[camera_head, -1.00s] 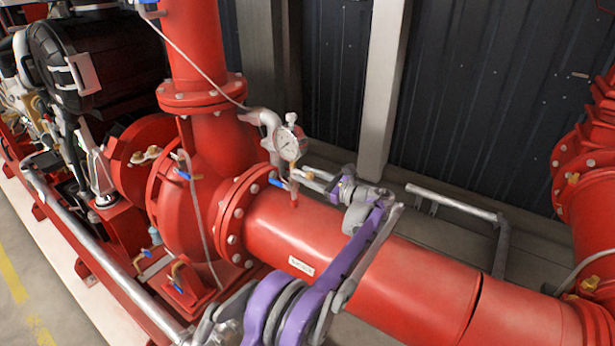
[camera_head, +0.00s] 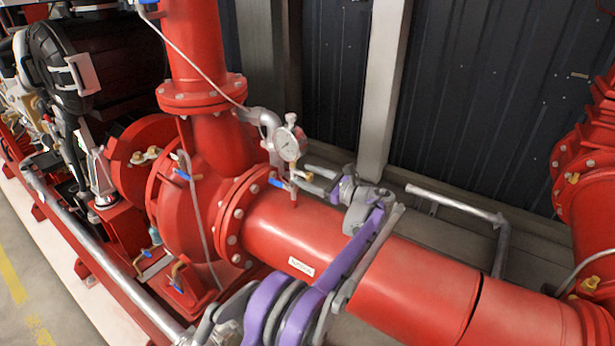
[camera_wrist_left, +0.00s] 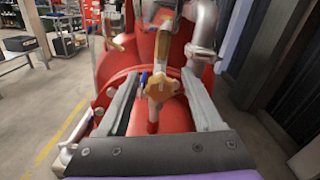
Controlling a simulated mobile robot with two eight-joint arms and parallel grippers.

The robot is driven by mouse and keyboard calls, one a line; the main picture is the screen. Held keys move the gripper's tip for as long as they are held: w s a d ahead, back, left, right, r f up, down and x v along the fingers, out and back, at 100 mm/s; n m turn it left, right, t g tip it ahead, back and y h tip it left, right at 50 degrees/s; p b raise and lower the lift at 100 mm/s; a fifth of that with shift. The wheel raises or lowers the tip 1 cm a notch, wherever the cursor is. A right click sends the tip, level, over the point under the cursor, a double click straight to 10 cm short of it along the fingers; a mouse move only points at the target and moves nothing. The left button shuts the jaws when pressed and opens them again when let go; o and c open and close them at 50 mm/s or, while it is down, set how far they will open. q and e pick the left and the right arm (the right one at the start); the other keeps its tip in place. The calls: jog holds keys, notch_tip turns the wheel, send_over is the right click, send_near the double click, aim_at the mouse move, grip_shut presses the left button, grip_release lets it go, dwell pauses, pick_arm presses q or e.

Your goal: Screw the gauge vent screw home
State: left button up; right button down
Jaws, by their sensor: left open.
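The pressure gauge (camera_head: 288,144) stands upright on a thin stem above the red pipe. A small brass piece (camera_head: 293,178), apparently the vent screw, sits on the stem below the dial. My left gripper (camera_head: 304,177) is open just right of it. In the left wrist view, the star-shaped brass head (camera_wrist_left: 160,89) lies between the two spread grey fingers, with visible gaps on both sides. The gauge shows nearly edge-on above it (camera_wrist_left: 163,48). How deep the screw sits cannot be seen. My right gripper is not in view.
A blue-handled valve (camera_head: 278,183) sits beside the gauge stem. A grey bent pipe (camera_head: 266,122) stands just behind. The large red pipe (camera_head: 400,275) runs below my left arm. A pale post (camera_head: 380,90) and dark wall are at the back.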

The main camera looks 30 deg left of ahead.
pick_arm(q)
jog(key=d, duration=1)
jog(key=shift+s+d, duration=0.4)
jog(key=shift+s, duration=0.05)
